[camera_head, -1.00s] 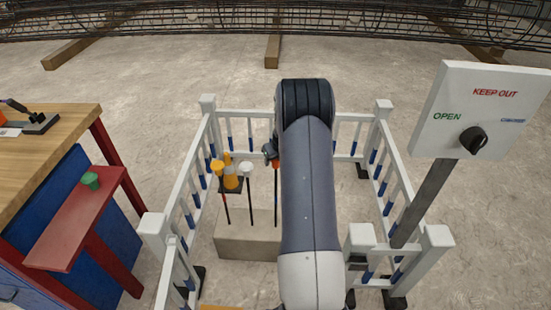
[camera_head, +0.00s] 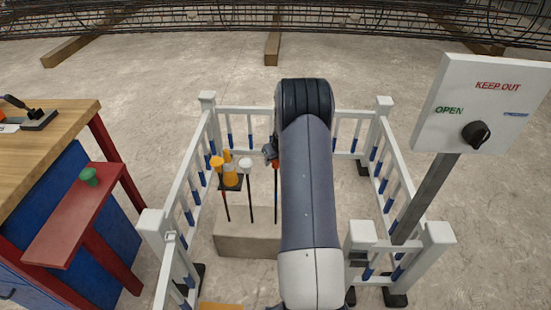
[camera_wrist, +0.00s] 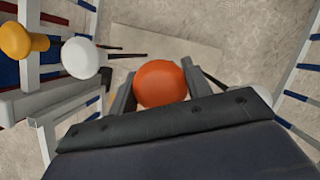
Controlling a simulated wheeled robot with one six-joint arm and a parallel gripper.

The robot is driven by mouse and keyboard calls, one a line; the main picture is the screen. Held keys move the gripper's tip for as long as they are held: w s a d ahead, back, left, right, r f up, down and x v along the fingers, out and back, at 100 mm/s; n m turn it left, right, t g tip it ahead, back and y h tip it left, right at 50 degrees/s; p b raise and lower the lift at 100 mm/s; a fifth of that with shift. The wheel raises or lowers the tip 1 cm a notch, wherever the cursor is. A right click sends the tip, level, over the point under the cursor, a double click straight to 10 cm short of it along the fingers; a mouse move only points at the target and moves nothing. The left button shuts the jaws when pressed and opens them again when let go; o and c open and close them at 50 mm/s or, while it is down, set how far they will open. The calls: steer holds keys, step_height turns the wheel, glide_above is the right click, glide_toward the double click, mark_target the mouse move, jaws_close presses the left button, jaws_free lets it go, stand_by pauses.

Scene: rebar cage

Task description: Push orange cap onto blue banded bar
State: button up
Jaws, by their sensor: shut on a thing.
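The orange cap (camera_wrist: 161,83) is between the two fingers of my gripper (camera_wrist: 163,88) in the wrist view, seen from above as a round dome. In the head view my gripper (camera_head: 270,153) is at the top of the rightmost upright bar (camera_head: 276,203), partly hidden by my arm. A bit of orange shows there at the bar top. I cannot make out a blue band, or how far the cap sits on the bar. Two bars to the left carry a yellow cap (camera_head: 216,162) and a white cap (camera_head: 246,164).
The bars stand at a concrete block (camera_head: 240,245) inside a white fence (camera_head: 345,117) with blue bands. A keep-out sign (camera_head: 482,105) stands right. A green cap (camera_head: 88,176) sits on a red shelf (camera_head: 62,235) left.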

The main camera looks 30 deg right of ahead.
mark_target(275, 165)
steer(key=shift+f+b, duration=0.75)
steer(key=shift+f, duration=0.75)
steer(key=o, duration=1)
steer(key=p+v, duration=0.1)
steer(key=v, duration=0.9)
steer(key=shift+r+p, duration=0.35)
steer(key=shift+s, duration=0.15)
